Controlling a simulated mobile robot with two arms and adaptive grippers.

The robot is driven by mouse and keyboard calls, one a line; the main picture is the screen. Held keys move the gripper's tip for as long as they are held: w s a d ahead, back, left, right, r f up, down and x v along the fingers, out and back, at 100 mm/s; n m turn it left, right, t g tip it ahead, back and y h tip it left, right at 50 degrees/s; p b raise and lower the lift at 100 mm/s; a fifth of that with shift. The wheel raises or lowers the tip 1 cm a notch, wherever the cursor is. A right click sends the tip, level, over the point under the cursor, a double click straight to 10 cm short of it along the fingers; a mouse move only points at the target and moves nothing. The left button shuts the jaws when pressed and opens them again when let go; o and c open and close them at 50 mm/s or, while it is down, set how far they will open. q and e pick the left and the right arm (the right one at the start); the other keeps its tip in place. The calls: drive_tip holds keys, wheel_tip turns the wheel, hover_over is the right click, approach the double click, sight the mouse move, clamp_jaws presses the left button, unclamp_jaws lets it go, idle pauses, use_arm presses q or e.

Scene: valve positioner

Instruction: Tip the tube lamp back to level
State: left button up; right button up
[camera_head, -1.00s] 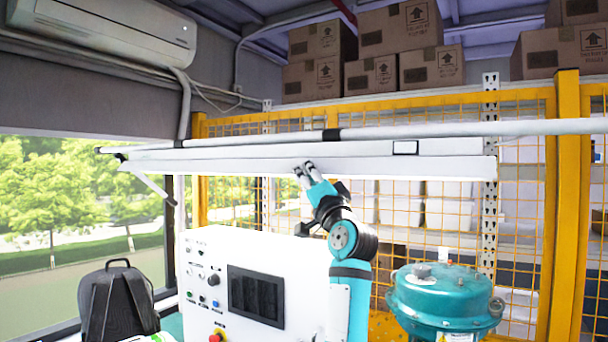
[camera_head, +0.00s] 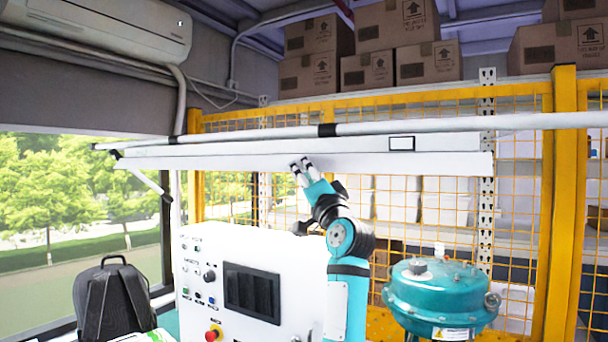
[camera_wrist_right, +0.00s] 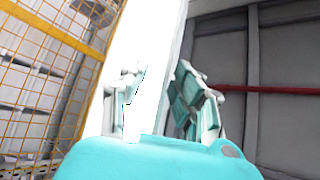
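The tube lamp (camera_head: 240,160) is a long white housing under a pale horizontal pipe, spanning most of the head view. Its long edges run close to horizontal, with its broad face showing; I cannot tell its exact tilt. In the right wrist view the lamp (camera_wrist_right: 155,50) is a white band running up between the parted fingers of the right gripper (camera_wrist_right: 165,105). Contact is hard to judge. My left gripper is not in view.
A white control cabinet (camera_head: 210,255) with a dark screen stands below the lamp. A teal valve actuator (camera_head: 440,295) is at the lower right. A yellow mesh fence (camera_head: 565,200) is behind. A black backpack (camera_head: 112,300) is at the lower left, and cartons (camera_head: 320,55) sit up high.

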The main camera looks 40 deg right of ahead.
drive_tip(key=shift+s+a, duration=0.15)
drive_tip(key=v, duration=1.1)
drive_tip(key=shift+s+f, duration=0.25)
